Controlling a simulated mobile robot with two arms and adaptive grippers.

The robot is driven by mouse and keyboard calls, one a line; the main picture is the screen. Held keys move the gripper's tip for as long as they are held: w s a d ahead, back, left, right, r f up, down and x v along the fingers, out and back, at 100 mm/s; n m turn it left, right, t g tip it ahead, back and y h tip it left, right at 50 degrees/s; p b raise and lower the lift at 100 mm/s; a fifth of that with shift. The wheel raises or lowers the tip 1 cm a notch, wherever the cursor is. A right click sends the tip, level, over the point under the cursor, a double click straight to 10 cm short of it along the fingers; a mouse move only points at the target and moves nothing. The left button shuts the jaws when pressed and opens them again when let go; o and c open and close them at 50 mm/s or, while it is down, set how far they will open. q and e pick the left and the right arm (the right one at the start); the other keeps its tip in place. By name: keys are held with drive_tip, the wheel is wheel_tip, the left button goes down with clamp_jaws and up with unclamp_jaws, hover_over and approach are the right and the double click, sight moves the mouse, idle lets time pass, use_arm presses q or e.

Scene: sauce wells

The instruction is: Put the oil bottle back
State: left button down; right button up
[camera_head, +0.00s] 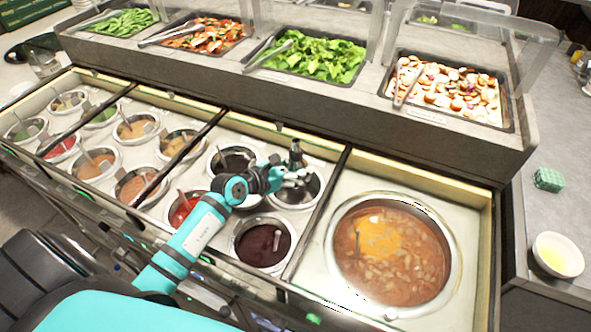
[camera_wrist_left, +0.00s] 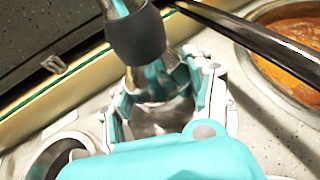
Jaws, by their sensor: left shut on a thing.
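The oil bottle (camera_head: 295,153) stands roughly upright in my left gripper (camera_head: 295,179), its dark upper part showing above the fingers. My left gripper is shut on it over a metal well (camera_head: 301,196) in the counter's third section. In the left wrist view the bottle's dark collar (camera_wrist_left: 137,36) is near the top, and the fingers (camera_wrist_left: 172,98) close around the part below it. The fingers hide the bottle's lower part, so I cannot tell if its base touches the well. My right gripper is not in view.
A dark sauce well (camera_head: 262,243) and a red sauce well (camera_head: 184,210) are near my left arm. A large soup pot (camera_head: 391,251) is to the right, past a dark divider (camera_head: 317,213). Food trays with glass guards line the back. A white bowl (camera_head: 558,255) stands at the far right.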

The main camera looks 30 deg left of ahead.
use_arm(q)
drive_tip(key=shift+f, duration=0.45)
drive_tip(key=shift+c, duration=2.4)
unclamp_jaws()
drive_tip(key=shift+r, duration=0.2)
drive_tip(key=b+v, duration=0.1)
drive_tip(key=v, duration=1.1)
